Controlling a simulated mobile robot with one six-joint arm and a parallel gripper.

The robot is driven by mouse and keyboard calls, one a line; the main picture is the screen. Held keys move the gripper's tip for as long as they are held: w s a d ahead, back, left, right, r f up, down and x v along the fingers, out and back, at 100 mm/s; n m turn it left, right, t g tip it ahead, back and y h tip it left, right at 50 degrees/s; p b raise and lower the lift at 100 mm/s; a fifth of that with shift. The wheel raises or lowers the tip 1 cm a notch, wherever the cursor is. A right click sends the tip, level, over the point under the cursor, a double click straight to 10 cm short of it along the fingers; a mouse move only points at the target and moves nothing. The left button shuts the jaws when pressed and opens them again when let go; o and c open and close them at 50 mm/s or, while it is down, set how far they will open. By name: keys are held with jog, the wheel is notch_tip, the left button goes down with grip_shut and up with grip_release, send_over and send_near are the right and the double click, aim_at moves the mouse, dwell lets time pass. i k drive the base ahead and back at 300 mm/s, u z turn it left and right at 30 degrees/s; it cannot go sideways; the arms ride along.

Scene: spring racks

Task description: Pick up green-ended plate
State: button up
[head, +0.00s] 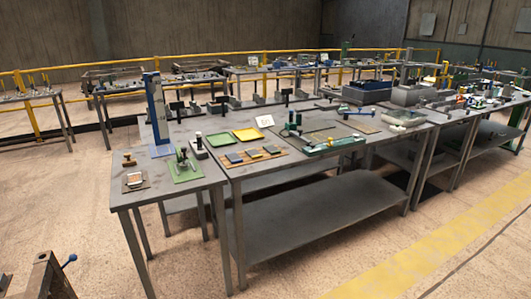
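On the near table, a wooden board (245,166) holds a row of small dark plates. The left plate (234,157), the middle plate (253,153) and the right plate (272,149) lie flat and apart. They are too small for me to tell which one has a green end. Behind them lie a green tray (219,139) and a yellow tray (248,134), both seemingly empty. My gripper is not in view.
A green-based clamp fixture (186,168) and a tall blue upright (156,108) stand left of the board. A white number card (265,121) stands behind it. A green-framed fixture (318,141) is to its right. Floor is clear in front of the grey table (257,179).

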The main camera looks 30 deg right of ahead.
aim_at(271, 148)
jog(key=i, duration=1)
jog(key=u, duration=0.05)
